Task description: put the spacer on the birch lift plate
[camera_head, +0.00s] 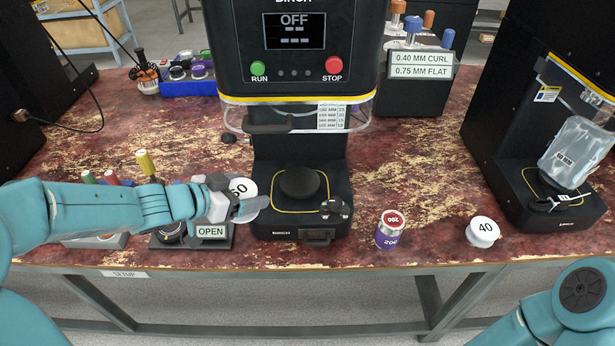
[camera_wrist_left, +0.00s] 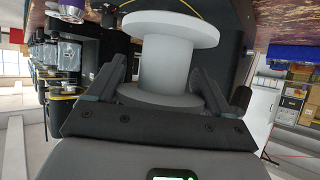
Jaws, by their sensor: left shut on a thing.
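My left gripper (camera_head: 238,207) is shut on a white spool-shaped spacer (camera_head: 243,187), whose top label is partly hidden and ends in 0. In the left wrist view the spacer (camera_wrist_left: 168,58) sits between the two fingers (camera_wrist_left: 163,72), its wide flanges above and below its narrower middle. The birch lift plate (camera_head: 299,183) is a dark round disc on the base of the middle machine. It is empty, and the held spacer is just left of it. My right gripper is out of view.
A second white spacer marked 40 (camera_head: 483,231) and a purple-and-silver can (camera_head: 390,229) stand on the table to the right. The BIRCH machine's head (camera_head: 295,70) overhangs the plate. An OPEN sign (camera_head: 211,232) stands left.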

